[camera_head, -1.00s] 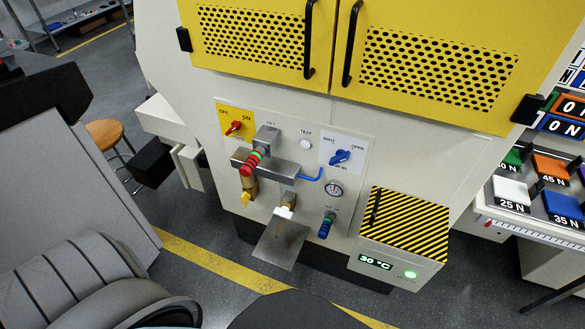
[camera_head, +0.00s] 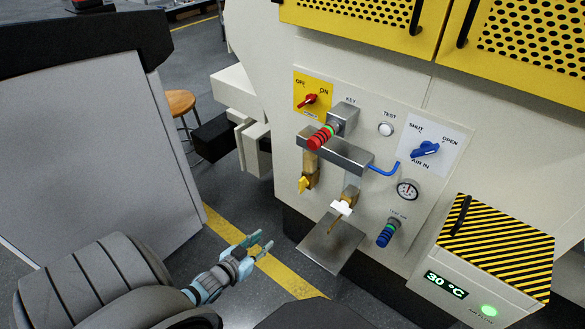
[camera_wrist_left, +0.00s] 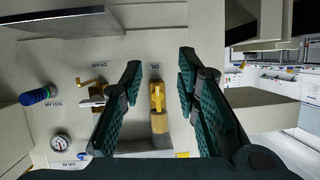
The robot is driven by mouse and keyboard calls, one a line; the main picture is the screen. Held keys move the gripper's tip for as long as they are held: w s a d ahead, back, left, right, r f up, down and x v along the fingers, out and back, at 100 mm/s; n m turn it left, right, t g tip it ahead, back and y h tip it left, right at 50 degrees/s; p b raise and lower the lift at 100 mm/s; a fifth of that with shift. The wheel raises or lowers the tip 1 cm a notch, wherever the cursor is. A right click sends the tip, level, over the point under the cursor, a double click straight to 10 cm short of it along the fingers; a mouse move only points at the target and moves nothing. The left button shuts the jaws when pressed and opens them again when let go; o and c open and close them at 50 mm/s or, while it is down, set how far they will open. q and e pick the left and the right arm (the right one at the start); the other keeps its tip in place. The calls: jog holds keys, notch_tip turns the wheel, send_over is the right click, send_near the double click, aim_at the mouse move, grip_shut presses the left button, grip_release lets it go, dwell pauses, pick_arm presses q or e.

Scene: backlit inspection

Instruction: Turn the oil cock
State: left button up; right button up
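The oil cock (camera_head: 304,184) has a yellow handle below a brass body, on the left part of the machine's panel. In the left wrist view, which is upside down, the oil cock (camera_wrist_left: 158,97) shows by the label OIL, between my fingers in the picture. My left gripper (camera_head: 262,245) is open and empty, with teal fingers, below and left of the cock in the head view and apart from it. In the left wrist view the left gripper's fingers (camera_wrist_left: 160,68) are spread wide. My right gripper is not in view.
The drain tap (camera_head: 342,207) with a white handle stands right of the oil cock, above a metal plate (camera_head: 330,243). A grey block (camera_head: 350,153) with a red-green knob (camera_head: 320,138) juts out above. A blue test air fitting (camera_head: 387,235) sits lower right.

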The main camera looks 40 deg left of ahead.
aim_at(299, 187)
pick_arm(q)
jog(key=w+r+t+h+b, duration=0.1)
jog(key=w+r+t+b, duration=0.2)
jog(key=w+r+t, duration=0.3)
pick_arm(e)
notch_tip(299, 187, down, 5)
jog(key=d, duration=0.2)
pick_arm(q)
jog(key=shift+m+g, duration=0.3)
jog(key=shift+g, duration=0.5)
jog(key=w+b, duration=0.1)
jog(key=w, duration=0.3)
jog(key=w+r+b, duration=0.1)
jog(key=w+b, duration=0.1)
jog(key=w, duration=0.2)
jog(key=w+a+b, duration=0.1)
jog(key=w, duration=0.3)
jog(key=shift+w+a+r+b, duration=0.1)
jog(key=shift+w+r+b, duration=0.05)
jog(key=shift+w+b, duration=0.15)
jog(key=shift+w+r, duration=0.15)
jog(key=shift+w, duration=0.4)
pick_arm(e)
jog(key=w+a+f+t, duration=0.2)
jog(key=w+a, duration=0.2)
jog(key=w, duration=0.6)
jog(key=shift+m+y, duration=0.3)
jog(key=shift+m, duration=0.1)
